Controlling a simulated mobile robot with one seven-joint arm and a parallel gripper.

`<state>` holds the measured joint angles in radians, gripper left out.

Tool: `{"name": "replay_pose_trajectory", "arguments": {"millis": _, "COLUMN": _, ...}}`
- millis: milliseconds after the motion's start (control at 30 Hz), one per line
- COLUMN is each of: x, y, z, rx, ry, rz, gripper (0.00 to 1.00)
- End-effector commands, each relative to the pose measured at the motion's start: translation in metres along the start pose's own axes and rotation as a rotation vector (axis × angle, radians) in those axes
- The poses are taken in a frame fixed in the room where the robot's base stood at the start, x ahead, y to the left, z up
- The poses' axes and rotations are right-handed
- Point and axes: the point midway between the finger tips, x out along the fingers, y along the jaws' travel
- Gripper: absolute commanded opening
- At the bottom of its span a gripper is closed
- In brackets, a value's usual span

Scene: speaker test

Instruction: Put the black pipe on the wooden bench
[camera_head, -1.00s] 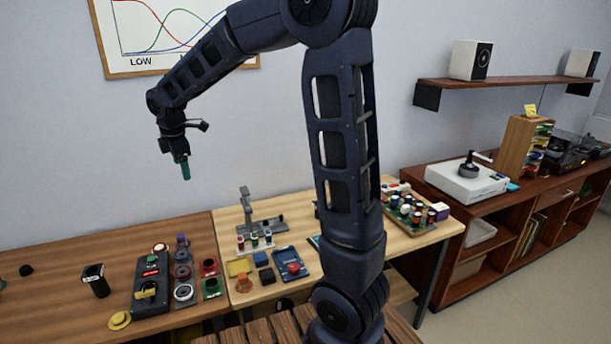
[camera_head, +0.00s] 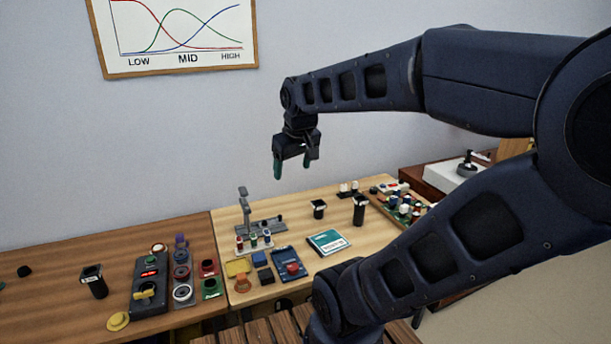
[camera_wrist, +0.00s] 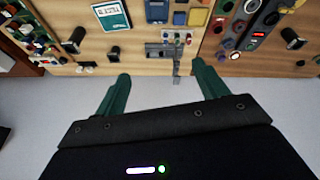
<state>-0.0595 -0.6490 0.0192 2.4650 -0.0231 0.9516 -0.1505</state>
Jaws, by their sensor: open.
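My gripper (camera_head: 291,168) is open and empty, its green fingers (camera_wrist: 160,75) apart, high above the light wooden table. Several black tube-like pieces could be the black pipe. One (camera_head: 94,282) stands on the darker table at left and also shows in the wrist view (camera_wrist: 292,38). A taller one (camera_head: 359,211) and a shorter one (camera_head: 318,210) stand on the light table, right of my gripper; they also show in the wrist view as the taller (camera_wrist: 74,40) and the shorter (camera_wrist: 113,53). A slatted wooden bench (camera_head: 284,328) shows at the bottom, partly hidden by my arm.
The light table (camera_head: 330,262) also holds a grey stand (camera_head: 245,210), a teal-and-white box (camera_head: 328,242), a blue tray (camera_head: 288,262) and a circuit board (camera_head: 402,208). A black control box (camera_head: 149,285) stands on the darker table (camera_head: 50,310). The air around my gripper is clear.

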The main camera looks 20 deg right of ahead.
Motion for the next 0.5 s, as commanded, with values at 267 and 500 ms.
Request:
{"name": "replay_pose_trajectory", "arguments": {"millis": 267, "x": -0.001, "y": 0.008, "z": 0.043, "rx": 0.223, "ry": 0.024, "rz": 0.003, "gripper": 0.72}}
{"name": "replay_pose_trajectory", "arguments": {"millis": 500, "x": 0.0, "y": 0.009, "z": 0.045, "rx": 0.24, "ry": 0.025, "rz": 0.002, "gripper": 0.72}}
